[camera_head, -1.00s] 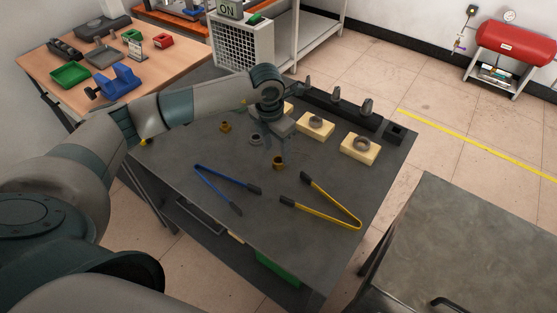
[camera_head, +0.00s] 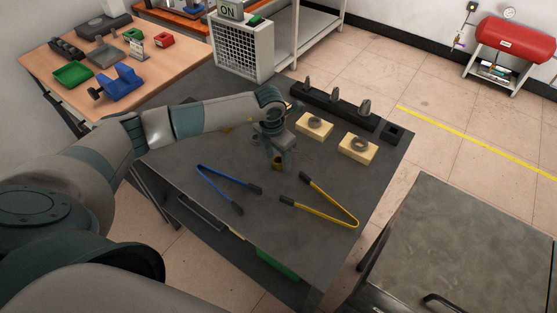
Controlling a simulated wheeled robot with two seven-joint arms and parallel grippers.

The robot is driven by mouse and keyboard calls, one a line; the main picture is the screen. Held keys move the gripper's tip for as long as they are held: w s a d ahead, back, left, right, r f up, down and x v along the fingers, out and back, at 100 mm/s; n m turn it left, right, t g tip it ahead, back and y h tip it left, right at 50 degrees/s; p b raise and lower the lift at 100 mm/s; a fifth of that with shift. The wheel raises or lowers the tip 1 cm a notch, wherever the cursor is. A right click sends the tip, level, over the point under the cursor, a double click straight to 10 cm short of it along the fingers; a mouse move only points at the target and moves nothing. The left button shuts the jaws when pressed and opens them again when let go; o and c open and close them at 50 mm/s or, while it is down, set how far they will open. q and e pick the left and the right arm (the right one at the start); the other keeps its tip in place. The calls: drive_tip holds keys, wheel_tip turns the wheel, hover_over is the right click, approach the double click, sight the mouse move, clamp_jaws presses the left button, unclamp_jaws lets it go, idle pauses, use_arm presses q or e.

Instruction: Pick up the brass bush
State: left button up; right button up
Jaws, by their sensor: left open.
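A small brass bush (camera_head: 278,163) stands on the dark workbench (camera_head: 185,170), near its middle. My left gripper (camera_head: 275,156) is open and points down just above and around the top of this bush. Its fingers cover part of the bush, and I cannot tell whether they touch it. A second brass piece (camera_head: 228,128) shows only as a sliver past my left forearm. My right gripper is not in view.
Blue tongs (camera_head: 227,188) and yellow tongs (camera_head: 322,205) lie in front of the bush. Two pale blocks with rings, one block (camera_head: 314,127) and another (camera_head: 358,148), lie to the right. A dark rack (camera_head: 345,109) with several pegs stands behind.

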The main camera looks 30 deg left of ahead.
use_arm(q)
drive_tip(key=shift+c, duration=0.7)
drive_tip(key=c, duration=1.1)
drive_tip(key=shift+r, duration=0.1)
drive_tip(key=shift+w+r+b, duration=0.1)
drive_tip(key=shift+r+b, duration=0.6)
drive_tip(key=shift+r, duration=0.05)
drive_tip(key=shift+w+d+r+b, duration=0.1)
drive_tip(key=shift+d+r+b, duration=0.1)
drive_tip(key=shift+r+b, duration=0.85)
drive_tip(key=w+d+r+b, duration=0.4)
drive_tip(key=d+r, duration=0.3)
drive_tip(key=d, duration=0.2)
drive_tip(key=shift+w+d+r, duration=0.15)
drive_tip(key=shift+w+d, duration=0.25)
drive_tip(key=shift+w, duration=0.3)
drive_tip(key=shift+s, duration=0.1)
